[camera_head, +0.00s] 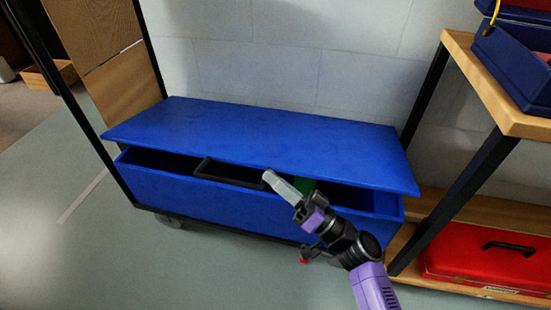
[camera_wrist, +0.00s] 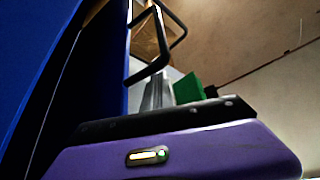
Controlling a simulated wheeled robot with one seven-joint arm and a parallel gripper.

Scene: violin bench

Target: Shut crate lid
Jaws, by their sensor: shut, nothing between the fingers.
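The blue crate (camera_head: 215,205) is long and low, with its blue lid (camera_head: 250,135) partly open. The lid's front edge hangs above the crate's front wall, leaving a dark gap. My gripper (camera_head: 268,177) is shut and empty, with its tips at the gap near the lid's front edge; I cannot tell whether they touch it. It also shows in the wrist view (camera_wrist: 157,88). A black handle-like loop (camera_head: 228,183) sits in the gap left of my gripper. A green thing (camera_head: 305,185) shows in the gap behind my gripper, partly hidden.
A wooden bench (camera_head: 515,122) with black legs stands at the right, with a dark blue case (camera_head: 515,70) on top. A red case (camera_head: 490,255) lies on its lower shelf. A black post (camera_head: 60,80) rises at the left. The floor (camera_head: 60,240) at front left is clear.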

